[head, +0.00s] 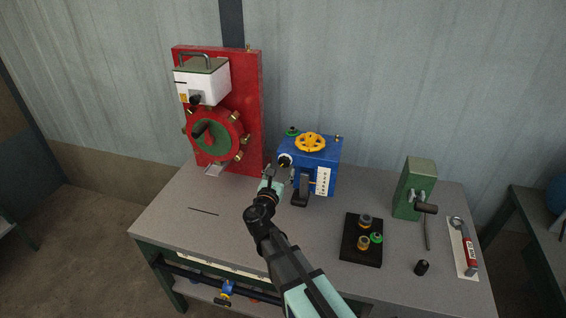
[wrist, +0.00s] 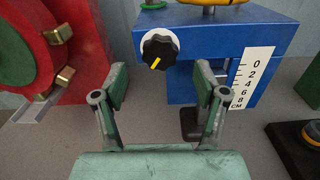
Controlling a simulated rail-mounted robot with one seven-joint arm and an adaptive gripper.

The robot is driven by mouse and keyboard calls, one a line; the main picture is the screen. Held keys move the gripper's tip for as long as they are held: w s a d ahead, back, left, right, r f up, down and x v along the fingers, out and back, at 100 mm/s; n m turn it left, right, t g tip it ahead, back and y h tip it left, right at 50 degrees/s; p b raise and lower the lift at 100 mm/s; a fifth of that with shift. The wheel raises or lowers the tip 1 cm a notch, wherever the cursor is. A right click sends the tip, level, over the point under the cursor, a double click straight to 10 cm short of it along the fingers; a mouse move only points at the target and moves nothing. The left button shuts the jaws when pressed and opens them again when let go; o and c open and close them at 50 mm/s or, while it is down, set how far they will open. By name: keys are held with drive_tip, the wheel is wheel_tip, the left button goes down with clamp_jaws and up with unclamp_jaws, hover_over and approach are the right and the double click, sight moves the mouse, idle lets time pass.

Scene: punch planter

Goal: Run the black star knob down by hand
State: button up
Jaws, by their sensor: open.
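The black star knob (wrist: 160,50) has a yellow pointer line and a white disc behind it. It sits on the front left of the blue box (wrist: 226,45). In the head view the knob (head: 285,161) is small and just beyond my fingers. My gripper (wrist: 162,85) is open and empty, with one finger to the lower left of the knob and one to its lower right. No contact between fingers and knob shows. In the head view my gripper (head: 279,175) is in front of the box. A white centimetre scale (wrist: 250,76) is on the box's right front.
A yellow handwheel (head: 311,142) tops the box. A red machine (head: 246,110) stands to the left. A black tray (head: 349,253) with rings, a green block (head: 412,187) with a black handle, and a red-handled tool (head: 468,250) lie to the right. The table's front left (head: 185,230) is mostly clear.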

sight(284, 164)
drive_tip(key=shift+p+x, duration=0.4)
drive_tip(key=shift+x, duration=1.6)
drive_tip(key=c, duration=1.1)
